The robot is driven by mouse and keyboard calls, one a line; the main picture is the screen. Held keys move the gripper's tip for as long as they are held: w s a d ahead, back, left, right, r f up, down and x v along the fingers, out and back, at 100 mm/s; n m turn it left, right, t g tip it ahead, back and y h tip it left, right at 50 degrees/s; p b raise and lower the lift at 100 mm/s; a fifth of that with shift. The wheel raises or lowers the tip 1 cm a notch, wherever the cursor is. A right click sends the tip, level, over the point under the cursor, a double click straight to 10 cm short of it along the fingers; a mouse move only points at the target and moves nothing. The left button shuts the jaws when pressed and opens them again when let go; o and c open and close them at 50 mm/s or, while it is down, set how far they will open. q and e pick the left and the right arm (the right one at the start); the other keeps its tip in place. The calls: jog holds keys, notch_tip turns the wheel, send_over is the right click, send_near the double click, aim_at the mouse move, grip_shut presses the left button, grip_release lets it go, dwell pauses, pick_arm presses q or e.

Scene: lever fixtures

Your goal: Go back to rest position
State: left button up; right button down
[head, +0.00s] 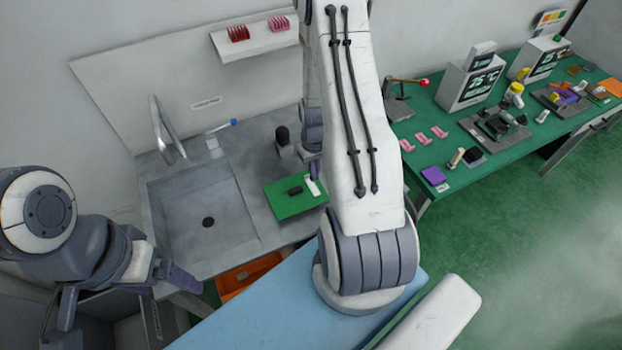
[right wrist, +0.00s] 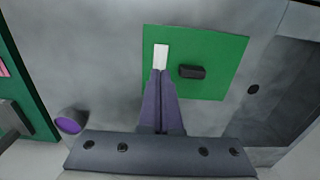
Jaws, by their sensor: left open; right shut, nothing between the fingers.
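My left gripper (head: 125,300) is open and empty at the lower left in the head view, in front of the sink. My right gripper (head: 314,176) is largely hidden behind my right arm in the head view. Its purple fingers (right wrist: 159,80) are shut with nothing between them in the right wrist view. Their tips are over the green mat (right wrist: 220,55), close to a white piece (right wrist: 160,57); I cannot tell whether they touch. A small black block (right wrist: 192,72) lies on the mat beside them. The mat also shows in the head view (head: 285,211).
A sink (head: 190,190) with a tap (head: 160,125) and a blue-tipped lever (head: 234,122) lies left of the mat. A dark upright object (head: 283,136) stands behind the mat. A green table (head: 455,195) at right holds instruments and a red-tipped lever (head: 424,82). An orange bin (head: 235,283) is below.

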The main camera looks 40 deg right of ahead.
jog(key=shift+r+p, duration=0.5)
jog(key=shift+r, duration=0.4)
jog(key=a+r+n+b, duration=0.3)
jog(key=a+r, duration=0.2)
jog(key=a, duration=0.6)
jog(key=a+r+n+b, duration=0.25)
jog(key=a+r, duration=0.35)
jog(key=a, duration=0.4)
jog(key=s+a+r+n+b, duration=0.2)
jog(key=s+a, duration=0.3)
jog(key=s, duration=0.3)
jog(key=s+a+r+n+y+b, duration=0.1)
jog(key=s+a, duration=0.3)
jog(key=s, duration=0.4)
jog(key=shift+s+a+r+n+b, duration=0.15)
jog(key=shift+a+r+n+b, duration=0.25)
jog(key=shift+r+n+b, duration=0.25)
